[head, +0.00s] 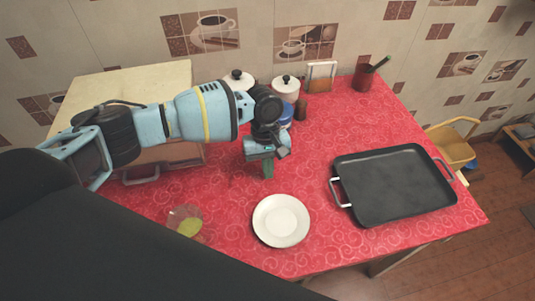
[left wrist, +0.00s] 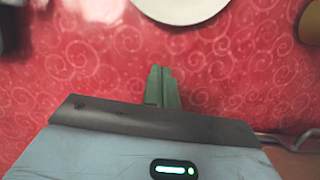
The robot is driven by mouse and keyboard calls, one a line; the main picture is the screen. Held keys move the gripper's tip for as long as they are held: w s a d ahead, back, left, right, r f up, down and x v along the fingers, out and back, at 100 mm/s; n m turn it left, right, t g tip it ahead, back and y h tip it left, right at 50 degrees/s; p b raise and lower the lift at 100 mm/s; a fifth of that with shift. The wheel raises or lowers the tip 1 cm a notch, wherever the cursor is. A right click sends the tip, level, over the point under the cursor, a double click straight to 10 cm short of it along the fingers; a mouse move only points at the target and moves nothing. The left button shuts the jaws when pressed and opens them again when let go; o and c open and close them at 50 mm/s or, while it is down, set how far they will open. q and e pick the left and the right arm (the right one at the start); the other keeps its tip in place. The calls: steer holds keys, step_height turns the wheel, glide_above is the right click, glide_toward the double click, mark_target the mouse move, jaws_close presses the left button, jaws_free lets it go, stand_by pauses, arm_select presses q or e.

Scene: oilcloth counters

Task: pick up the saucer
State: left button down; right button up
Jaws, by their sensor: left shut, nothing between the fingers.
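The white saucer (head: 281,220) lies flat on the red oilcloth counter near its front edge. Part of it shows at the top of the left wrist view (left wrist: 180,8), cut off by the frame. My left gripper (head: 268,172) is above the counter, behind the saucer and apart from it. In the left wrist view its green fingers (left wrist: 162,88) are together with nothing between them. My right gripper is not in either view.
A black tray (head: 393,184) with metal handles lies right of the saucer. A glass bowl (head: 185,222) with something yellow-green stands left. White lidded jars (head: 286,90) and a dark red cup (head: 364,78) stand along the wall. The oilcloth around the saucer is clear.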

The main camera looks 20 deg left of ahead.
arm_select(q)
steer(key=shift+s+d+f+p, duration=0.15)
steer(key=shift+s+d+p, duration=0.1)
steer(key=shift+s+d, duration=0.3)
steer(key=shift+s+d+f+p, duration=0.1)
steer(key=shift+s+d+p, duration=0.15)
steer(key=shift+s, duration=0.45)
steer(key=shift+s+d+f, duration=0.1)
steer(key=shift+s+d, duration=0.2)
steer(key=shift+s, duration=0.2)
steer(key=shift+d, duration=0.1)
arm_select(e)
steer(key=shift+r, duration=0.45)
arm_select(q)
steer(key=shift+f, duration=0.1)
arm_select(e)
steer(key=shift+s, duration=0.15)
